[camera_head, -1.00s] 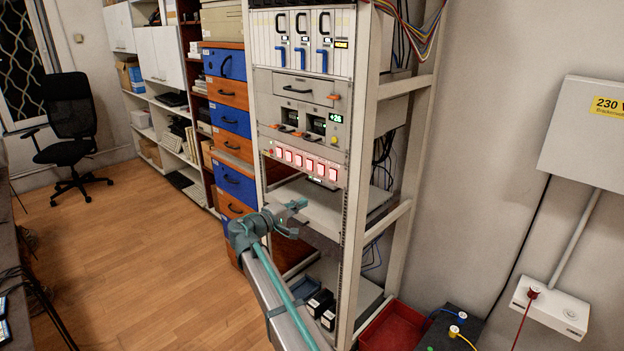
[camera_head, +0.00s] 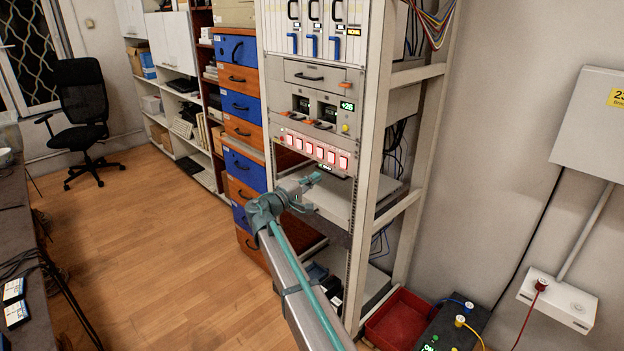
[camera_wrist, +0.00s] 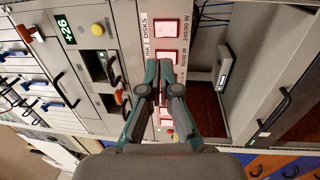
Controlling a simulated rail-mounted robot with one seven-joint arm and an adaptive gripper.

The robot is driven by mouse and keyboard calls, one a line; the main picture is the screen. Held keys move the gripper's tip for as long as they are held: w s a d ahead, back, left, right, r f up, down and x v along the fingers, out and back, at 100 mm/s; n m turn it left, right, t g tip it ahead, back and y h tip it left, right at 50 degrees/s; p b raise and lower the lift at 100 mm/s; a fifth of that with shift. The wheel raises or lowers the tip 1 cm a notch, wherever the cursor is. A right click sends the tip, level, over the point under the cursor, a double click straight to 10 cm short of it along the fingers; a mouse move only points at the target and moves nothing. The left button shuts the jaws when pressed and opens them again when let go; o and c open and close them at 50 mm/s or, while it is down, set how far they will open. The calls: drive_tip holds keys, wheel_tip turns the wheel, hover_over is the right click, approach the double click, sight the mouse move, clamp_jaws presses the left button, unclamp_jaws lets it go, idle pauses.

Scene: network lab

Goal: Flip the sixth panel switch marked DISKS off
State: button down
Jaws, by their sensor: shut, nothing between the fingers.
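A row of several lit red-and-white rocker switches runs across a pale panel (camera_head: 285,131) in the rack. The DISKS switch (camera_head: 343,162) is at the right end of the row. In the wrist view, turned sideways, the DISKS switch (camera_wrist: 166,28) is at the top, beside its printed label, lit and unobstructed. My gripper (camera_head: 314,179) is shut and empty, just below and in front of the row. In the wrist view my gripper's fingertips (camera_wrist: 165,66) overlap the neighbouring switch (camera_wrist: 167,57) and partly hide the switches below it. Contact cannot be told.
Above the switches is a unit with a green +26 display (camera_head: 347,106) and a yellow button (camera_head: 345,128). A grey shelf unit (camera_head: 330,205) lies below the row. A red bin (camera_head: 398,320) stands at the rack's foot. Open floor lies to the left.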

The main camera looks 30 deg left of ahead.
sight(342, 161)
drive_tip(key=p+x, duration=0.2)
drive_tip(key=x, duration=0.8)
drive_tip(key=shift+w+p, duration=0.3)
drive_tip(key=shift+p, duration=0.1)
drive_tip(key=shift+d, duration=0.15)
